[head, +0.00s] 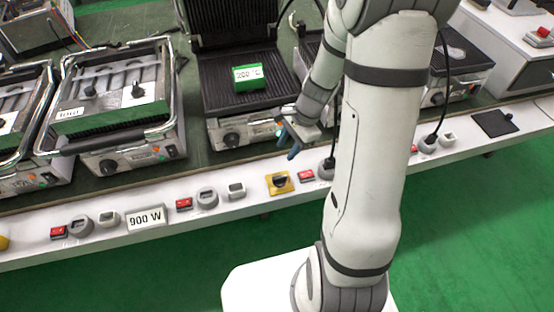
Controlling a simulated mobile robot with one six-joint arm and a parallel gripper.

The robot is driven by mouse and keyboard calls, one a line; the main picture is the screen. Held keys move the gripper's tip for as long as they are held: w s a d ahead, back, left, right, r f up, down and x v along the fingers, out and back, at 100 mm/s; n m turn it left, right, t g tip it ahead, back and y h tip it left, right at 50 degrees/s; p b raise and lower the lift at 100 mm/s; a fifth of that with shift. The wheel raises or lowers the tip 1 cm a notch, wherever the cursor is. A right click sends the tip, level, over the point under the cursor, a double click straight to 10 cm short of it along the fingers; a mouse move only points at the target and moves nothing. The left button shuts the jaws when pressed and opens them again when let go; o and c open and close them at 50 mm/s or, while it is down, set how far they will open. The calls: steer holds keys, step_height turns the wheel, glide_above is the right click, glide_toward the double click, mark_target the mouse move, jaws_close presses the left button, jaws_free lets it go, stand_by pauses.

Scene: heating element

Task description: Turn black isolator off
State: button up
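The black isolator (280,183) is a black rotary knob on a yellow square plate, set on the white front strip of the bench, near the picture's middle. The knob's exact angle is too small to read. My gripper (287,140) is above and slightly beyond the isolator, in front of the open grill, and apart from the knob. Its dark blue fingers look spread, with nothing between them. My arm comes down from the top and covers part of the strip to the right of the isolator.
A red switch (306,175) sits right of the isolator, and a grey socket (236,190) sits to its left. A 900 W sign (147,217) stands farther left. An open grill (245,85) holds a green block labelled 200 °C (249,78). Green floor lies in front.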

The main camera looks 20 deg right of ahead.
mark_target(280, 176)
steer(key=f+m+b, duration=0.1)
steer(key=f, duration=0.3)
steer(key=a+f+m+b, duration=0.1)
steer(key=f, duration=0.4)
steer(key=f+m, duration=0.1)
steer(key=f, duration=0.4)
steer(key=shift+w+a+m+b, duration=0.2)
steer(key=shift+a+m+b, duration=0.1)
steer(key=shift+b, duration=0.1)
steer(key=shift+c, duration=0.3)
jaws_close()
